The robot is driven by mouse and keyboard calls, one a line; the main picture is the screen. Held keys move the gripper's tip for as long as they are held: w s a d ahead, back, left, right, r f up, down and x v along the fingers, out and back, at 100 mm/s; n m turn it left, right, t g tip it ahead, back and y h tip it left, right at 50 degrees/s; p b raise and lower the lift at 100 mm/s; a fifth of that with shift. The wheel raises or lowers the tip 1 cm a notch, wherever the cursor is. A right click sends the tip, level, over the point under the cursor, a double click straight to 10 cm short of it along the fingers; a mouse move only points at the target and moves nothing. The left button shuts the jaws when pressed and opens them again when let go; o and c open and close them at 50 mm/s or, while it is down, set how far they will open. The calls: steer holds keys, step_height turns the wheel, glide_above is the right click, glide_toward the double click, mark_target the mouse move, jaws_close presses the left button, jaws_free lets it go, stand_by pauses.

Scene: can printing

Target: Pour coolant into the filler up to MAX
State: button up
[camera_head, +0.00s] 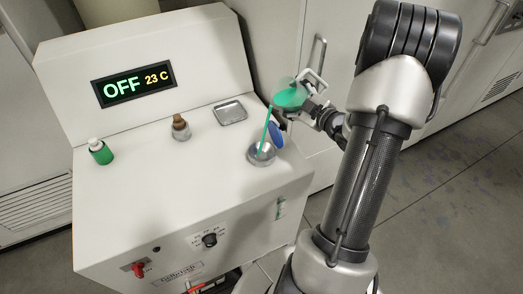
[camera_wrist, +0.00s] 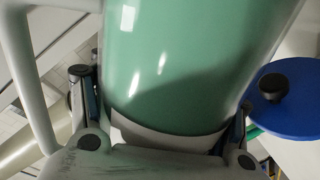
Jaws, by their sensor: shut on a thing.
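My gripper (camera_head: 308,105) is shut on a clear jug (camera_head: 291,95) of green coolant, tilted beside and above the machine's right edge. A thin green stream (camera_head: 267,130) runs down from the jug into the round metal filler (camera_head: 258,157) on the machine top. The blue filler cap (camera_head: 277,135) stands open behind the stream; it also shows at the right in the wrist view (camera_wrist: 292,112). In the wrist view the jug's green body (camera_wrist: 185,60) fills the middle between my fingers. A small gauge window (camera_head: 281,208) on the front shows some green; its marks are too small to read.
The machine top (camera_head: 210,180) also bears a green bottle with a white cap (camera_head: 101,152), a brown-topped knob or bottle (camera_head: 181,128) and a metal tray (camera_head: 230,112). The display (camera_head: 134,84) reads OFF, 23 C. A dial (camera_head: 209,240) and red switch (camera_head: 139,268) are in front.

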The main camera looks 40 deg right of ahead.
steer(key=shift+d+f+n+b, duration=0.1)
steer(key=shift+f+n+b, duration=0.65)
steer(key=shift+b, duration=0.15)
stand_by(1.1)
steer(key=shift+r+n+g, duration=0.3)
steer(key=shift+r+n, duration=0.3)
steer(key=shift+n, duration=0.05)
stand_by(2.3)
steer(key=shift+f+n+h, duration=0.1)
steer(key=shift+n+h, duration=0.4)
steer(key=shift+n, duration=0.1)
stand_by(2.5)
